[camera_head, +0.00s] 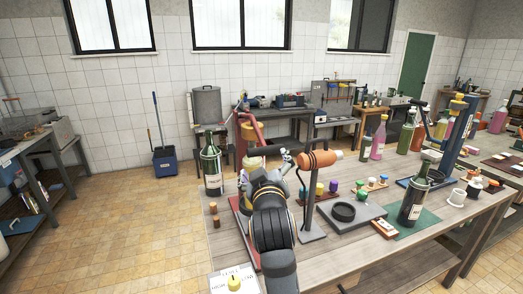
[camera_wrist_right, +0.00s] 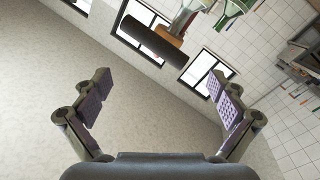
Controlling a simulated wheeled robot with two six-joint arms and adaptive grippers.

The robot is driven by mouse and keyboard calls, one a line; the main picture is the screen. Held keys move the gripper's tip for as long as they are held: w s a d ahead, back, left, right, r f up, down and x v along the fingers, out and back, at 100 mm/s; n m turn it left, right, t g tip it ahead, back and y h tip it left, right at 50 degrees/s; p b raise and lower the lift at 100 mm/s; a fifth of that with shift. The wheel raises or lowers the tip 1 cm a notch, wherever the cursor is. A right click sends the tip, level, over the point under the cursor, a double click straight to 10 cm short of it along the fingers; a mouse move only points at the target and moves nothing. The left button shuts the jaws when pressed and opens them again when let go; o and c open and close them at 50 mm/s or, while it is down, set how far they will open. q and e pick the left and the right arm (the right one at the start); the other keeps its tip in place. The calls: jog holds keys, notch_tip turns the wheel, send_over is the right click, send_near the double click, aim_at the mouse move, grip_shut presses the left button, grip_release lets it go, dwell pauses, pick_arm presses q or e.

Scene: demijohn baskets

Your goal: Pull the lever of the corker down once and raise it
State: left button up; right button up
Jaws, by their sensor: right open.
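The red corker stands on the table at the middle of the head view, with its red column (camera_head: 250,134) rising behind my right arm and part of its red base (camera_head: 240,218) showing to the left. My arm hides much of its body. My right gripper (camera_head: 263,178) is in front of the corker. In the right wrist view its fingers (camera_wrist_right: 162,76) are spread wide with nothing between them. A dark cylindrical bar (camera_wrist_right: 155,40), which looks like the lever's grip, lies tilted beyond the fingertips, apart from them. My left gripper is not in view.
A green bottle (camera_head: 211,168) stands left of the corker. An orange cylinder on a stand (camera_head: 318,159) is close on the right. Farther right are a black ring on a grey plate (camera_head: 344,212), a dark bottle (camera_head: 413,200) and a blue column device (camera_head: 458,130).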

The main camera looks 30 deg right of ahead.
aim_at(261, 148)
jog(key=p+x, duration=0.3)
jog(key=x, duration=0.7)
jog(key=shift+w, duration=0.25)
jog(key=shift+f, duration=0.1)
jog(key=shift+d, duration=0.1)
jog(key=c, duration=1.6)
